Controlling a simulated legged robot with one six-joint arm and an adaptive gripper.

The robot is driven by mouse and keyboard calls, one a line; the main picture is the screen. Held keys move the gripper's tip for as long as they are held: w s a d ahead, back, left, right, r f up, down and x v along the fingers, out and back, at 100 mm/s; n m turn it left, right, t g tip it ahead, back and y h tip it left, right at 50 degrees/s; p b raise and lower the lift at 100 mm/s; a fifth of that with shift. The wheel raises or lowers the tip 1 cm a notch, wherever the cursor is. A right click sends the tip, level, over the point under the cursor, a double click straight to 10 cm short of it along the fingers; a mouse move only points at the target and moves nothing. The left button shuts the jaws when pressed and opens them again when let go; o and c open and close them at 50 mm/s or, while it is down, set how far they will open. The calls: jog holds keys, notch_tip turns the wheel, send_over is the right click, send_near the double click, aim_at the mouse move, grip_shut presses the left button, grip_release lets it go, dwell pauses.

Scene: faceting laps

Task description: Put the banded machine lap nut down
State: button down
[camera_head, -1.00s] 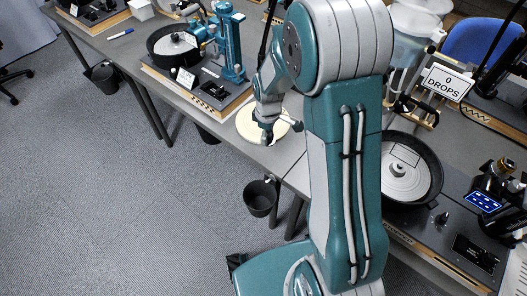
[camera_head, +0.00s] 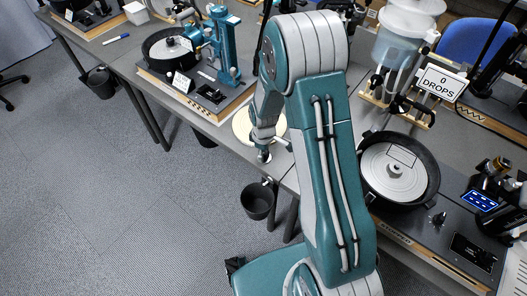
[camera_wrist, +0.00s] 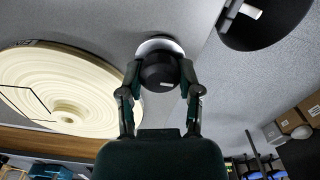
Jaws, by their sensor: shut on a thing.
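My gripper (camera_wrist: 160,80) is shut on a dark round nut (camera_wrist: 158,72) with a small pale mark on its side, seen between the two fingers in the wrist view. A white round rim (camera_wrist: 158,44) shows just beyond the nut; I cannot tell whether it is part of the nut or a separate piece. In the head view my gripper (camera_head: 264,153) is low by the bench's near edge, at the near side of a cream lap disc (camera_head: 243,127). The disc also lies left of the nut in the wrist view (camera_wrist: 35,85). Whether the nut touches the bench is unclear.
A black bin (camera_head: 258,201) hangs at the bench edge close to my gripper; it also shows in the wrist view (camera_wrist: 262,30). A teal faceting machine (camera_head: 222,50) stands behind left. A black lap pan (camera_head: 432,180) and a "0 DROPS" sign (camera_head: 441,83) are right.

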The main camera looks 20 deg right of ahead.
jog(key=shift+f, duration=0.25)
jog(key=shift+c, duration=1.4)
grip_release()
jog(key=s+r+m+t, duration=0.15)
jog(key=s+r, duration=0.25)
jog(key=r, duration=1)
jog(key=s+r+m+t, duration=0.1)
jog(key=s+r+m, duration=0.25)
jog(key=r, duration=0.95)
jog(key=s+r+m+t, duration=0.3)
jog(key=s+r+m, duration=0.2)
jog(key=s, duration=0.8)
jog(key=shift+w+v, duration=0.25)
jog(key=shift+v, duration=0.9)
jog(key=shift+r, duration=0.15)
